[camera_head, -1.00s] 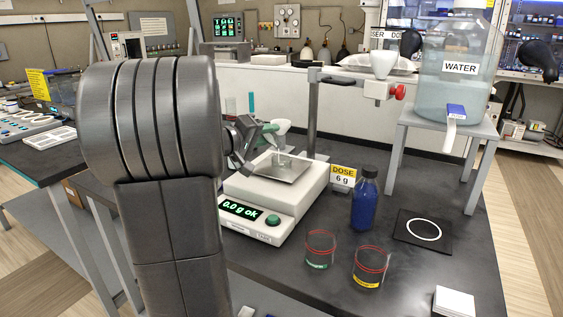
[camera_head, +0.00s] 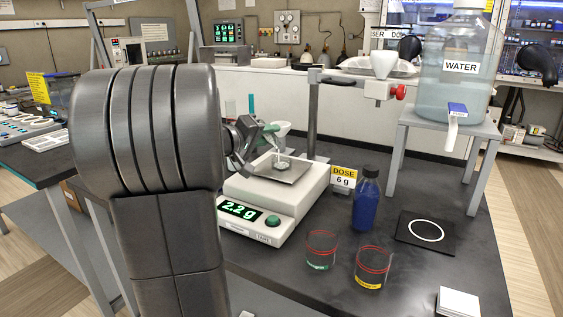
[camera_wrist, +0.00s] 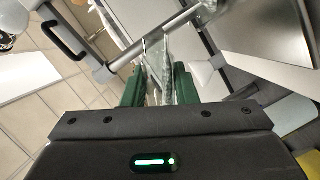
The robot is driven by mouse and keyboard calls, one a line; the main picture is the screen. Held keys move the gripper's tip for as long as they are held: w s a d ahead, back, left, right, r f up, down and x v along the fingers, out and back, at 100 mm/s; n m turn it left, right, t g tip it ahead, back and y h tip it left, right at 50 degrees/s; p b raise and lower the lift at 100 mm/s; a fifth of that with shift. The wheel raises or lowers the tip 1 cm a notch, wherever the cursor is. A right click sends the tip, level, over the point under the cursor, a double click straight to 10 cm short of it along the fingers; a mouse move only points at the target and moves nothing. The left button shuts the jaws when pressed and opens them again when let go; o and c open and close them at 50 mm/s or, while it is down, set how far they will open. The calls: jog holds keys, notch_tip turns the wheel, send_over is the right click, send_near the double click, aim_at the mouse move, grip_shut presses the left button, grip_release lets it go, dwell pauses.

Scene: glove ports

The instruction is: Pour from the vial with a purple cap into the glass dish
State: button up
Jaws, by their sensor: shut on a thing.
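My gripper (camera_head: 268,133) is over the balance, partly hidden behind my arm. In the wrist view its green fingers (camera_wrist: 157,84) are shut on a clear vial (camera_wrist: 167,58). The vial looks tilted over the pan. No purple cap is visible on it. The small glass dish (camera_head: 281,164) sits on the steel pan (camera_head: 292,174) below, with a greenish tint in it. A thin pale streak shows between the vial and the dish. The balance (camera_head: 270,213) display reads 2.2 g.
A "DOSE 6 g" sign (camera_head: 344,176) and a blue bottle (camera_head: 367,200) stand right of the balance. Two red-ringed beakers (camera_head: 321,250) (camera_head: 371,268) stand in front. A black mat (camera_head: 408,233) lies right. A water tank (camera_head: 456,90) stands behind.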

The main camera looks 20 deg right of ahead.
jog(key=shift+s+d+r+m+t+b, duration=0.15)
jog(key=shift+m+b, duration=0.45)
jog(key=shift+b, duration=1.35)
jog(key=shift+s+d+r+m+t+b, duration=0.2)
jog(key=shift+m+b, duration=0.4)
jog(key=shift+b, duration=1.35)
jog(key=shift+s+r+m+t+b, duration=0.25)
jog(key=shift+m+b, duration=0.55)
jog(key=shift+b, duration=1.5)
jog(key=shift+s+r+m+t+b, duration=0.1)
jog(key=shift+s+m+b, duration=0.5)
jog(key=shift+b, duration=1.65)
